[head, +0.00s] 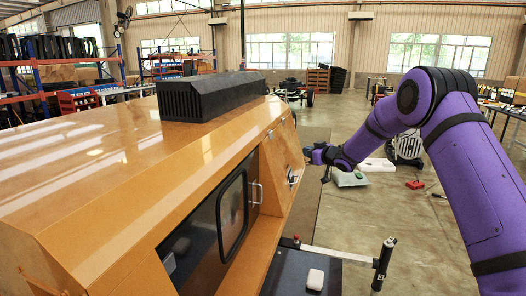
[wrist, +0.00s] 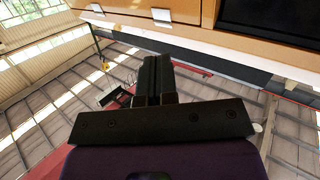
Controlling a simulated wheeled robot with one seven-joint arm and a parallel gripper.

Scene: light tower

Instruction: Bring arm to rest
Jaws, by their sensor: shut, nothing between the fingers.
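My purple arm reaches in from the right in the head view. My gripper (head: 312,154) is small there, close to the side panel of the orange light tower housing (head: 110,150). In the wrist view my gripper (wrist: 156,62) has its two dark fingers together, with nothing visible between them. In that view the housing edge (wrist: 120,20) runs along the top, beyond the fingertips. Whether the gripper touches the panel cannot be told.
The housing has a framed window door (head: 232,215) and a dark vent box (head: 190,97) on top. A post with a black grip (head: 383,262) stands at the lower right, beside a white object (head: 315,279) on a dark surface. Open floor lies behind.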

